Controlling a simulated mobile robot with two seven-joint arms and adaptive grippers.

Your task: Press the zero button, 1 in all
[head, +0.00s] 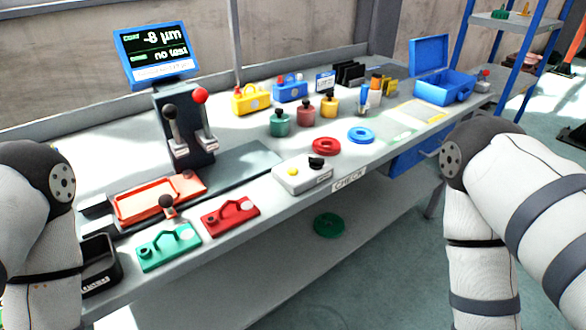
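A light grey control box (302,174) sits near the front edge of the bench, left of the CHECK label. It has a round yellow button (292,172) on its left and a black knob (316,162) on its right. The small marking on the box is too small to read, so I cannot tell which control is the zero button. Nothing touches the box. My arms show at the left and right edges, both apart from the box. Their lower ends run out of the picture, and neither gripper is in view.
A blue-framed display (157,53) and two levers, one red-knobbed (200,96), stand behind. Green (168,247) and red (230,216) plates lie left of the box. Red (326,146) and blue (361,135) rings lie right. A blue toolbox (444,87) stands open far right.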

